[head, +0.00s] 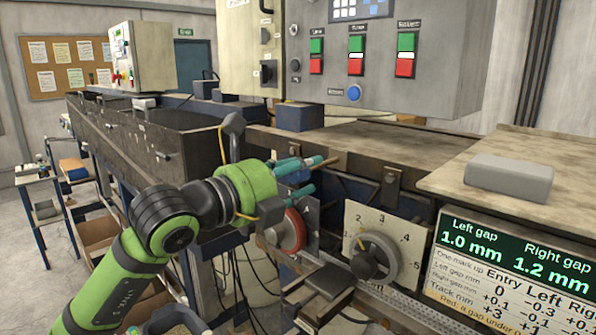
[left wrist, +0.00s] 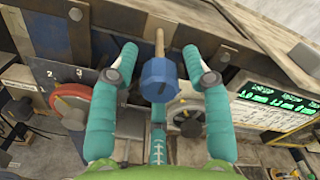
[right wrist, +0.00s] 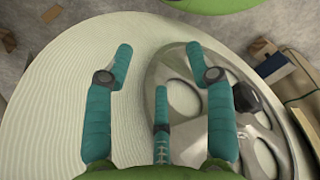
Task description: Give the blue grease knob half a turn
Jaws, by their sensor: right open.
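The blue grease knob (left wrist: 158,82) shows in the left wrist view, on the end of a brass-coloured stem (left wrist: 159,44). My left gripper (left wrist: 158,68) is open, with the knob between its teal fingers in the picture and a visible gap on each side. In the head view my left gripper (head: 308,174) reaches in at the front rail; the stem (head: 322,161) sticks out beyond its upper finger, and I cannot make out the knob itself. My right gripper (right wrist: 166,65) is open and empty in the right wrist view, and out of the head view.
A red handwheel (head: 292,231) and a numbered dial (head: 378,256) sit below the rail, close to my left gripper. A grey block (head: 509,177) lies on the right tabletop, above a gap display (head: 510,262). A spoked metal wheel (right wrist: 190,95) lies below my right gripper.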

